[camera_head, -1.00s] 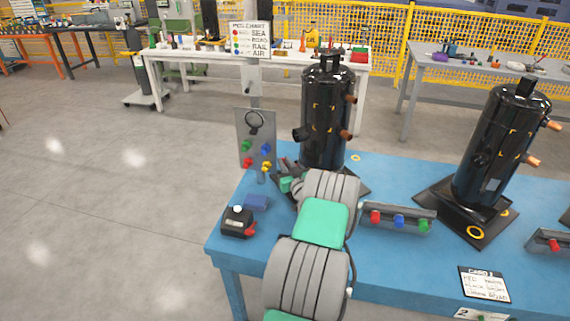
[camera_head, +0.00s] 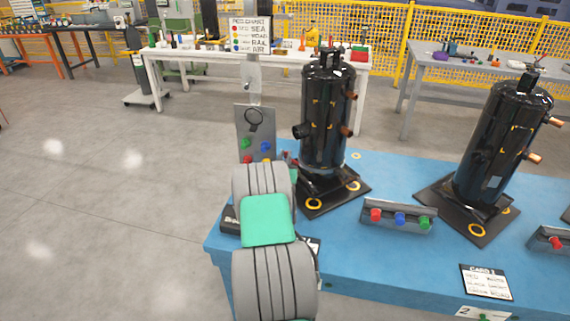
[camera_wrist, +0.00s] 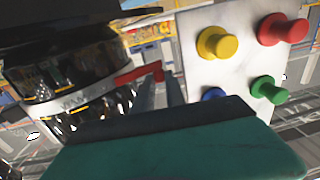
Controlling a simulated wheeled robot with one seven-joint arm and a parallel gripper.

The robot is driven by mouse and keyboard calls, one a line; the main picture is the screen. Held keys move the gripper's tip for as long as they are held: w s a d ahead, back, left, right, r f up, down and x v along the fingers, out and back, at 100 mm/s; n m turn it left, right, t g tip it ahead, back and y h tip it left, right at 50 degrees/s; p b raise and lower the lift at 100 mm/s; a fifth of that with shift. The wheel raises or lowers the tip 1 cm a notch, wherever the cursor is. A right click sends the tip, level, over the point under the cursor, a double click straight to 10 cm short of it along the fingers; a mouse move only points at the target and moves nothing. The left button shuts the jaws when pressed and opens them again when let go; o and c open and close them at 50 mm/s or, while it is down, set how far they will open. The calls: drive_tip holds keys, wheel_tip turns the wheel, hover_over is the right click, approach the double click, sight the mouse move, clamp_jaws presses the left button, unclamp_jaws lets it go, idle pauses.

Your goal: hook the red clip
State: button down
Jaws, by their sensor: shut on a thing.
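A red clip (camera_wrist: 140,75) shows between the grey fingers of my gripper (camera_wrist: 162,92) in the wrist view. My gripper is shut on it. The grey peg board stands at the left end of the blue table in the head view (camera_head: 257,126) and at the right of the wrist view (camera_wrist: 215,75). Its red peg (camera_wrist: 282,29), yellow peg (camera_wrist: 217,44), green peg (camera_wrist: 269,89) and partly hidden blue peg (camera_wrist: 213,95) stick out. The clip looks apart from the pegs. In the head view my arm hides most of my gripper.
A black compressor (camera_head: 325,120) stands close right of the board, on a dark base plate. A grey rack (camera_head: 365,217) with red, blue and green knobs lies in front. A second compressor (camera_head: 500,145) stands right. The blue table (camera_head: 390,175) is clear between them.

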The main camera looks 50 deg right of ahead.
drive_tip(key=b, duration=0.1)
drive_tip(key=g+b, duration=0.1)
drive_tip(key=shift+w+d+f+m+h+b, duration=0.15)
drive_tip(key=shift+m+h+b, duration=0.15)
drive_tip(key=shift+m, duration=0.1)
drive_tip(key=shift+d+r, duration=0.1)
drive_tip(key=shift+r, duration=0.1)
drive_tip(key=c, duration=1.4)
unclamp_jaws()
drive_tip(key=shift+g, duration=0.3)
drive_tip(key=shift+o, duration=0.2)
drive_tip(key=shift+f+b, duration=0.1)
drive_tip(key=shift+b, duration=0.2)
drive_tip(key=b+v, duration=0.3)
drive_tip(key=v, duration=0.5)
